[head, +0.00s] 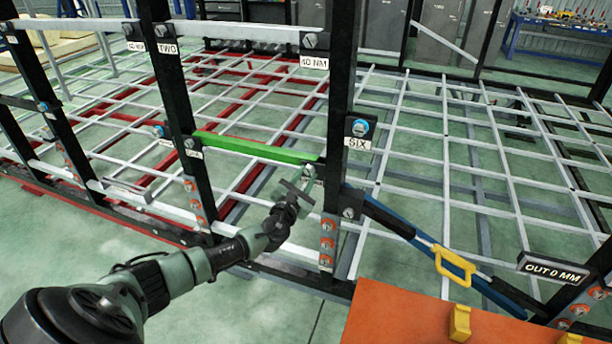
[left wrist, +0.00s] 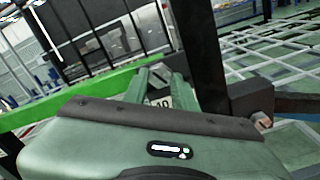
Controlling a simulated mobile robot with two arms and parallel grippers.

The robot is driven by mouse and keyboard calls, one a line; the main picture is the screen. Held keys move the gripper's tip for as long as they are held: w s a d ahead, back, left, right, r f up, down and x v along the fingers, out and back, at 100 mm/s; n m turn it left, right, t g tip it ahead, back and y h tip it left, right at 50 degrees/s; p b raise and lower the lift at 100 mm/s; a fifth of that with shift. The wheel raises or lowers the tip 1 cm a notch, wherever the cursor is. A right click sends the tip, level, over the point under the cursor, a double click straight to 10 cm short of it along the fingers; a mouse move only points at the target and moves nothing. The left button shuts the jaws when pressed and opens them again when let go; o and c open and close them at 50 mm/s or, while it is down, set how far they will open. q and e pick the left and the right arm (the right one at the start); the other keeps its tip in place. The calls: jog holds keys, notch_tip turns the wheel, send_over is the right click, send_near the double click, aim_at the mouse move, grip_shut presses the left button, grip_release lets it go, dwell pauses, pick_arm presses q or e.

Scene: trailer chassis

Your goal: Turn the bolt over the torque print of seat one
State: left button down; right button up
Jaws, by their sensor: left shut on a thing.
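A green bar (head: 255,149) spans between two black posts, with a small bolt and white print at its right end. My left gripper (head: 303,184) is at this end, beside the right post. In the left wrist view the jaws (left wrist: 158,82) are shut on a grey bolt head (left wrist: 160,72); a white print (left wrist: 160,102), partly hidden, shows between them. The green bar (left wrist: 75,95) runs off to the left there. Which print belongs to seat one is not readable. My right gripper is not in view.
The right black post (head: 338,110) stands close to the gripper, with a blue bolt (head: 360,127) above the SIX label (head: 358,143). A blue strut with a yellow handle (head: 454,265) slopes down right. An orange surface (head: 400,320) fills the lower right.

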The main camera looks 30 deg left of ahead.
pick_arm(q)
jog(key=shift+s+d+f, duration=0.15)
jog(key=shift+d+f, duration=0.05)
jog(key=shift+f, duration=0.2)
jog(key=c, duration=1.4)
grip_release()
jog(key=shift+o, duration=1.4)
jog(key=shift+r, duration=0.1)
jog(key=shift+s+r, duration=0.1)
jog(key=shift+r, duration=0.2)
jog(key=shift+s, duration=0.1)
jog(key=shift+s+f, duration=0.1)
jog(key=shift+s, duration=0.25)
jog(key=v, duration=0.7)
jog(key=shift+b, duration=0.4)
